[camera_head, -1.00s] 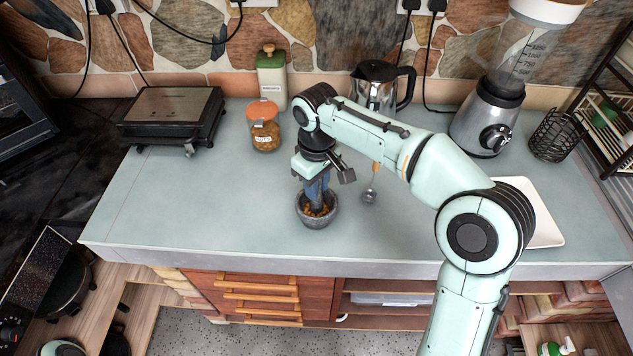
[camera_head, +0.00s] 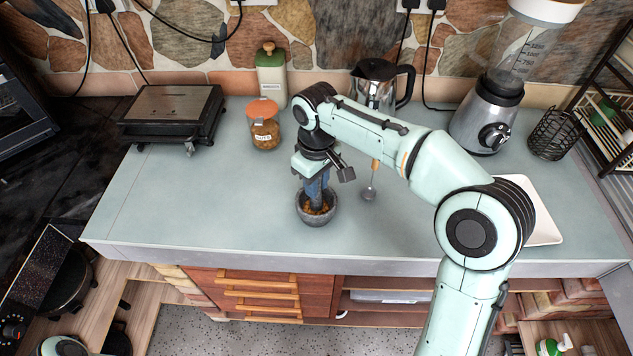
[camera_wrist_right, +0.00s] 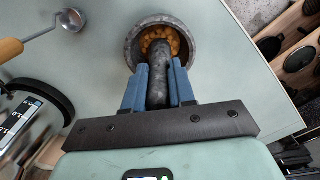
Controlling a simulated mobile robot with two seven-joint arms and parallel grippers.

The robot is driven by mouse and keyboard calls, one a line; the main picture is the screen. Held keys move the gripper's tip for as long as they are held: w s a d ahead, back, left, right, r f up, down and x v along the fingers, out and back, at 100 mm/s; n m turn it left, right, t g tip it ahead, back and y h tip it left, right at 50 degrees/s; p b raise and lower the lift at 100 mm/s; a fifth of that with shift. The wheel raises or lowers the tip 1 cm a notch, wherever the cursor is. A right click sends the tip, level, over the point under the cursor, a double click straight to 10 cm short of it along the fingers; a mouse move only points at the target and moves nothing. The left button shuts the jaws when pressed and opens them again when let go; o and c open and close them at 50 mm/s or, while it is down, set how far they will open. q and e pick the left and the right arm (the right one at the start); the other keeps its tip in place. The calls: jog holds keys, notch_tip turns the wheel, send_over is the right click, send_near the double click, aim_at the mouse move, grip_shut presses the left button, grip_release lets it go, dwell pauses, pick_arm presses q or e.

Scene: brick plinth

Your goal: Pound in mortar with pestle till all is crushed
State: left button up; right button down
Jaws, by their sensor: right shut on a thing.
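A grey stone mortar (camera_head: 316,212) stands near the front edge of the counter. Orange-brown pieces (camera_head: 321,207) lie inside it; they show as rounded lumps in the right wrist view (camera_wrist_right: 160,39). My right gripper (camera_head: 316,188) is above the mortar, pointing down, with its blue fingers shut on the dark grey pestle (camera_wrist_right: 160,75). The pestle's lower end is inside the mortar among the pieces, and its tip is hidden. My left gripper does not show in the head view.
A ladle-like spoon with a wooden handle (camera_head: 370,190) lies right of the mortar. The counter (camera_head: 200,200) left of the mortar is clear.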

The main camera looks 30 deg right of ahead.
jog(key=shift+r, duration=0.35)
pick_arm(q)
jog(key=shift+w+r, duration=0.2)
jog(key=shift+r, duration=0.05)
pick_arm(e)
jog(key=shift+f, duration=0.1)
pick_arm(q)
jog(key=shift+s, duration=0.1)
pick_arm(e)
jog(key=shift+f, duration=0.1)
jog(key=shift+f+b, duration=0.5)
jog(key=shift+f, duration=0.55)
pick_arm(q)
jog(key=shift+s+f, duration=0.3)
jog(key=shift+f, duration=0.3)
pick_arm(e)
jog(key=shift+r, duration=0.1)
jog(key=shift+r+p, duration=0.9)
jog(key=shift+r, duration=0.25)
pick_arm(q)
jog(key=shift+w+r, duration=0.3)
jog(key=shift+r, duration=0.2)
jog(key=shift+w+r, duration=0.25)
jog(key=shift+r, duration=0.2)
pick_arm(e)
jog(key=shift+f, duration=0.1)
